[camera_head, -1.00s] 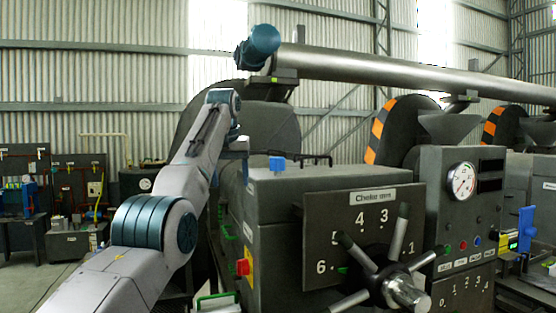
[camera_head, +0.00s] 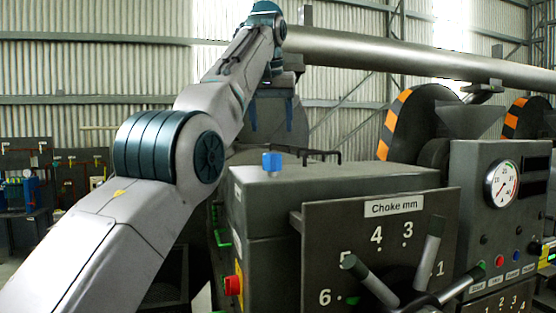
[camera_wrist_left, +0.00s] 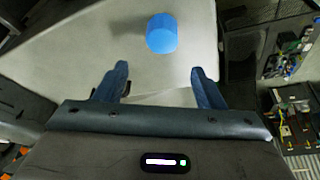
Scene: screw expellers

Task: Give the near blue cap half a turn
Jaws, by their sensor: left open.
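The near blue cap (camera_head: 272,163) stands upright on the top of the grey machine housing (camera_head: 335,180), near its left end. In the left wrist view the cap (camera_wrist_left: 162,33) sits beyond the fingertips, roughly centred between them sideways. My left gripper (camera_head: 271,125) is open and empty, its two blue fingers pointing down, above the cap in the head picture. In the left wrist view its fingers (camera_wrist_left: 160,78) are spread wide, with nothing between them and apart from the cap. My right gripper is not in view.
A choke dial plate (camera_head: 385,235) with a spoked handle (camera_head: 375,280) stands at the front. A long grey pipe (camera_head: 410,58) runs across above.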

